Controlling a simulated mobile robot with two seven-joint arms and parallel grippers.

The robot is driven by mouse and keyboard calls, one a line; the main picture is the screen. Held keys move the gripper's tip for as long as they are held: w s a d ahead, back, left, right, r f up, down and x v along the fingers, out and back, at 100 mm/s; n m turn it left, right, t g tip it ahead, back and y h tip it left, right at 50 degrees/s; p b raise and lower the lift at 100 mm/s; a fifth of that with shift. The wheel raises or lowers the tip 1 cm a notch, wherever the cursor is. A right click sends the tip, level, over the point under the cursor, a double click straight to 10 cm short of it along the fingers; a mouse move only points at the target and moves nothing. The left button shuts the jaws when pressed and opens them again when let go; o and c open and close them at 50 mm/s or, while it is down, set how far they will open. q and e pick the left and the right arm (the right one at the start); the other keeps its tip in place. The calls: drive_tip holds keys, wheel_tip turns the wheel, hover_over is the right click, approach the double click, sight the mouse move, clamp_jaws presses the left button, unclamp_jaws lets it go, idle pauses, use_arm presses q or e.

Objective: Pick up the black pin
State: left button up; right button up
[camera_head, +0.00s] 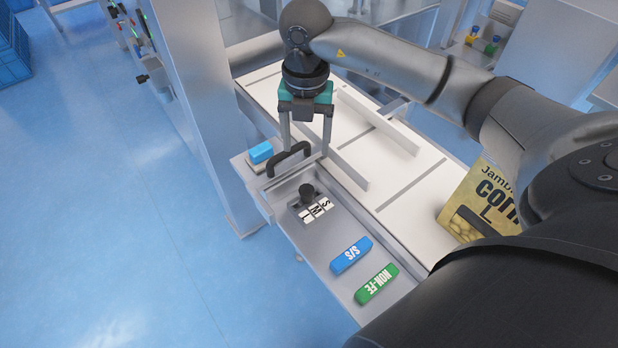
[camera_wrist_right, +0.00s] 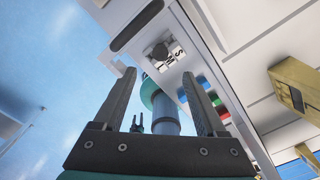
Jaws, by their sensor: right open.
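The black pin (camera_head: 307,192) stands upright in the shallow metal tray, at the end of a row of white letter tiles (camera_head: 318,209). It also shows in the right wrist view (camera_wrist_right: 159,51), beyond the fingertips. My right gripper (camera_head: 306,152) is open and empty, with its fingers pointing down. It is above the tray's far end, farther back than the pin and apart from it. In the right wrist view the open right gripper (camera_wrist_right: 158,75) has nothing between its fingertips. My left gripper does not show.
A black handle (camera_head: 288,159) rises at the tray's far end, close to the right fingers. A blue block (camera_head: 261,152) sits beside it. Blue (camera_head: 351,255) and green (camera_head: 377,284) labelled bars lie nearer. A yellow corn bag (camera_head: 478,205) stands right on the white conveyor (camera_head: 405,180).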

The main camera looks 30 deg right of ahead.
drive_tip(key=b, duration=0.2)
hover_over(306, 190)
drive_tip(key=f, duration=0.9)
drive_tip(key=shift+w+d+f, duration=0.1)
drive_tip(key=shift+w+d, duration=0.05)
drive_tip(key=shift+d, duration=0.05)
drive_tip(key=shift+s+a+f+b, duration=0.1)
drive_tip(key=shift+f+b, duration=0.1)
drive_tip(key=shift+f, duration=1.3)
drive_tip(key=shift+s+a+f+b, duration=0.1)
drive_tip(key=shift+f+b, duration=0.05)
drive_tip(key=shift+f, duration=1.3)
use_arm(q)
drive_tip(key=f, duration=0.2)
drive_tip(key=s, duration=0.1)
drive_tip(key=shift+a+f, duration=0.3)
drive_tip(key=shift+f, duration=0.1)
use_arm(e)
clamp_jaws()
